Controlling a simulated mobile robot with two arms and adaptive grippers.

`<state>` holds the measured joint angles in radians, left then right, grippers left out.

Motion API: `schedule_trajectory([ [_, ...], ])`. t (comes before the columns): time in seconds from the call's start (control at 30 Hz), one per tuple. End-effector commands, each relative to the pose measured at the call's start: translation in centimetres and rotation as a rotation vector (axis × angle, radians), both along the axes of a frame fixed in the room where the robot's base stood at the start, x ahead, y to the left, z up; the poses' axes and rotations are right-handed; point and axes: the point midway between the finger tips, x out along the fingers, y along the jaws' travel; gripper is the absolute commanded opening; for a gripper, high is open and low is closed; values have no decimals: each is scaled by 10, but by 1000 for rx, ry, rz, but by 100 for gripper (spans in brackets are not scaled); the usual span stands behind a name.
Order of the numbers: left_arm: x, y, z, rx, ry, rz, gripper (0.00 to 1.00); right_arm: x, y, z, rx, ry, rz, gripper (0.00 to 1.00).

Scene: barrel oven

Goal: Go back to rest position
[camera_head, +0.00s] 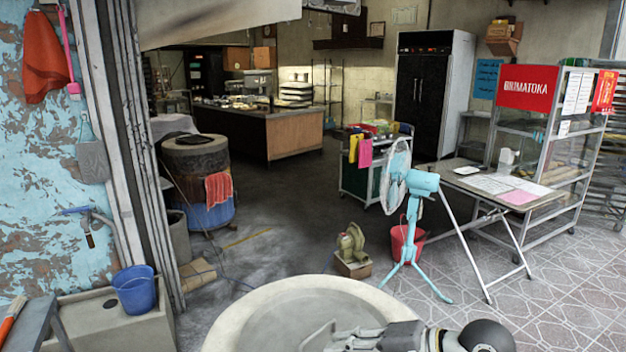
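My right gripper (345,340) is at the bottom edge, pointing left, with its arm coming in from the right. It is over the near part of the round pale barrel oven rim (237,316). A flat grey piece (318,336) shows at its left end; I cannot tell whether it is a finger or something held. The gripper is cut off by the frame, so its opening is unclear. My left gripper is not in view.
A turquoise fan (412,190) stands beyond the oven rim, with a small greenish machine (352,243) left of it. A folding table (490,187) is at right. A blue bucket (134,289) sits on a ledge at left. Open floor (285,215) lies beyond.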

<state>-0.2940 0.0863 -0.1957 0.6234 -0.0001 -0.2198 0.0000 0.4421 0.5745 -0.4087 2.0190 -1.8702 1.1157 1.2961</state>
Motion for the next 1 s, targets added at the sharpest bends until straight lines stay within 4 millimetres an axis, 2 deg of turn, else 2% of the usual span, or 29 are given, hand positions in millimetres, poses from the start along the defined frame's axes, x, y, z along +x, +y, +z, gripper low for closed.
schedule_trajectory([
  [0.13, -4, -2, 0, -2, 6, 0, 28, -16, 30, 37, 260, -67, 29, 31],
  [0.2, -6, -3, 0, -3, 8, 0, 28, -23, 38, 62, 422, -105, 14, 31],
  [0.27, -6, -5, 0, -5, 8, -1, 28, -26, 38, 86, 569, -136, -24, 31],
  [0.37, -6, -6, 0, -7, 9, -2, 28, -23, 22, 119, 800, -172, -136, 31],
  [0.4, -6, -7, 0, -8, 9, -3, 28, -20, 11, 128, 884, -179, -199, 31],
  [0.53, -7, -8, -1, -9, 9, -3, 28, -7, -36, 139, 1108, -170, -452, 31],
  [0.67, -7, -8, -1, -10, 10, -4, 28, 5, -92, 115, 1245, -103, -770, 31],
  [0.77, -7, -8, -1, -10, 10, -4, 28, 7, -132, 74, 1280, -9, -1037, 31],
  [0.87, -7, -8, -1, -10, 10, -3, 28, -4, -163, 19, 1249, 128, -1301, 31],
  [0.97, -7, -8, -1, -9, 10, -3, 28, -29, -182, -43, 1154, 303, -1544, 31],
  [1.0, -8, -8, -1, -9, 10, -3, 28, -43, -185, -68, 1100, 382, -1631, 31],
])
